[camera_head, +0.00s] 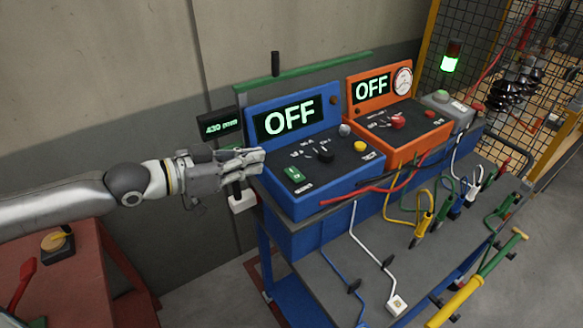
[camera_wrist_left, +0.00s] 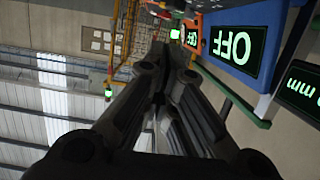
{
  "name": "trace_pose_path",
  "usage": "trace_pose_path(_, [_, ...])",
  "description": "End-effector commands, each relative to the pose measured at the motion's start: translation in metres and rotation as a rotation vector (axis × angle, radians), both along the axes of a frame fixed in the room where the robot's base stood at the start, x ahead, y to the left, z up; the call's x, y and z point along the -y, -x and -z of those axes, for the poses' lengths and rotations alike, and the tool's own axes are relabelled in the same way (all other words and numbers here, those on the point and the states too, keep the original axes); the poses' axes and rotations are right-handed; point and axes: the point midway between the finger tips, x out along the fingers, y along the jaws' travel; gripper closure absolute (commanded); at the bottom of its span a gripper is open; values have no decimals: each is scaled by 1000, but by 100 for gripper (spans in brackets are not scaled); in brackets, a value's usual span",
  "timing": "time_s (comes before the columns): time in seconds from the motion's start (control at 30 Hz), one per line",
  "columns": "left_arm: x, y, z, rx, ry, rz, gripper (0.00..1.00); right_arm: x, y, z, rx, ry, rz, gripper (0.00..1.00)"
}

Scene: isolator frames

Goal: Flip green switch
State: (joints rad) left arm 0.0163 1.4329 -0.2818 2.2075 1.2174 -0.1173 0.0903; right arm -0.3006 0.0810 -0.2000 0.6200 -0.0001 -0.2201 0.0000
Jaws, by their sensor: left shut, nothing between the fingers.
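The green switch (camera_head: 294,174) sits at the left front of the sloped dark panel on the blue control box (camera_head: 310,205). The blue box's display (camera_head: 290,118) reads OFF in the head view, and this display also shows in the left wrist view (camera_wrist_left: 232,43). My left gripper (camera_head: 262,160) is shut and empty at the left edge of the blue box, left of the green switch and apart from it. In the left wrist view its closed fingers (camera_wrist_left: 160,55) point towards the far end of the bench. The right gripper is not in view.
An orange box (camera_head: 410,140) with an OFF display and a gauge stands right of the blue one. A small display (camera_head: 220,126) reads about 430 mm behind my gripper. Cables and yellow and green tools lie on the bench (camera_head: 345,255). A red table (camera_head: 75,285) stands at lower left.

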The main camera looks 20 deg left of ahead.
Motion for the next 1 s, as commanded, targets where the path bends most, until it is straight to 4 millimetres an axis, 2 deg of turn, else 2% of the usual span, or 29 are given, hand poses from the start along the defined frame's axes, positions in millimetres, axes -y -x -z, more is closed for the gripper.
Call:
trace_pose_path(0.43, [3, -7, 1, 2, 4, -7, 100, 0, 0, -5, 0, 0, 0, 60])
trace_pose_path(1.0, [36, -47, 11, 2, 4, -2, 100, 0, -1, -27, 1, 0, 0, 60])
